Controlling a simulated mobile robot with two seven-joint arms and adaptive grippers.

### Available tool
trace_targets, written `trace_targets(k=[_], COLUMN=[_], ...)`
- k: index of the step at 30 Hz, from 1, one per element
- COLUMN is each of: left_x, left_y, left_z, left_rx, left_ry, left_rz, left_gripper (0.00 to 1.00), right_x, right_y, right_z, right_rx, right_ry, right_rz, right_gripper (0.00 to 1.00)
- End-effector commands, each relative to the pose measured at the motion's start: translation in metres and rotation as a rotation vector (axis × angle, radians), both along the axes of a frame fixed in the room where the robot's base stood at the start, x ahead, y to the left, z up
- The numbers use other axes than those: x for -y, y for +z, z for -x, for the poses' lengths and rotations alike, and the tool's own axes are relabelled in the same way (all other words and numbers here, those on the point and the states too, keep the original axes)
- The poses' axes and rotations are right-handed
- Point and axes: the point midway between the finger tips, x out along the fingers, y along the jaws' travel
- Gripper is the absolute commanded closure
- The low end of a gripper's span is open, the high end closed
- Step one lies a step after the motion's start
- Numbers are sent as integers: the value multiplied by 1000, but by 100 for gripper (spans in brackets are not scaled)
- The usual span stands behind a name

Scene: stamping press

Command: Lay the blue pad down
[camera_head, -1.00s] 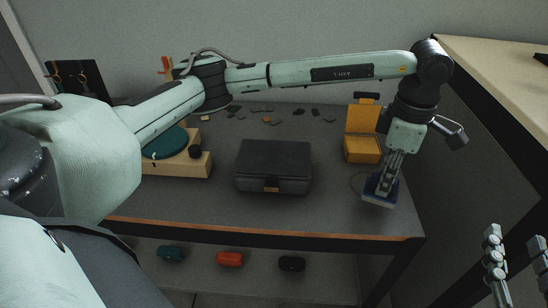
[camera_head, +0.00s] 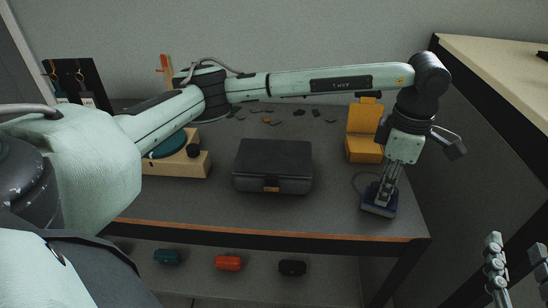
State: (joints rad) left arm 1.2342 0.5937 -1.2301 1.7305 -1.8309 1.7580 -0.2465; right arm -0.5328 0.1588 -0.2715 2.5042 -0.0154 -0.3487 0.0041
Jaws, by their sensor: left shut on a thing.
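The blue pad (camera_head: 378,209) is a small dark-blue block at the right end of the grey table. My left gripper (camera_head: 380,197) points down and is shut on it from above. The pad is at or very close to the table top; I cannot tell whether it touches. The gripper fingers hide its upper middle. My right gripper (camera_head: 495,263) shows only in part at the lower right, away from the table, and its fingers are cut off or unclear.
A dark case (camera_head: 273,166) stands mid-table, with a yellow open box (camera_head: 364,148) behind the pad. A wooden block with a green disc (camera_head: 185,164) is at left. Small dark pieces (camera_head: 268,121) lie at the back. Teal, red and black items (camera_head: 228,263) sit on the shelf below.

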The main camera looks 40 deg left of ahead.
Motion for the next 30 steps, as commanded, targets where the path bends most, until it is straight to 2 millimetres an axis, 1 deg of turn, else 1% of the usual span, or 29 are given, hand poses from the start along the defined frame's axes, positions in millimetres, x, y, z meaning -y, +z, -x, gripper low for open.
trace_targets(k=[3, 4, 9, 17, 20, 23, 26, 30], left_x=[0, 0, 0, 0, 0, 0, 0, 1], left_y=[-5, -4, -3, -3, 0, 12, 31, 62], left_z=[0, 0, 0, 0, 0, -1, -1, -1], left_rx=[0, 0, 0, 0, 1, 2, 4, 4], left_ry=[0, 0, 0, 0, 0, 0, -1, -2], left_rz=[0, 0, 0, -1, 0, -1, 0, 1], left_gripper=[100, 76, 55, 54, 54, 54, 54, 54], right_x=[0, 0, 0, 0, 0, 0, 0, 0], right_y=[-4, -3, -3, -3, -3, -3, -3, -3], right_z=[0, 0, 0, 0, 0, 0, 0, 0], right_rx=[0, 0, 0, 0, 0, 0, 0, 0], right_ry=[0, 0, 0, 0, 0, 0, 0, 0], right_rz=[0, 0, 0, 0, 0, 0, 0, 0], right_gripper=[60, 60, 60, 60, 60, 60, 60, 60])
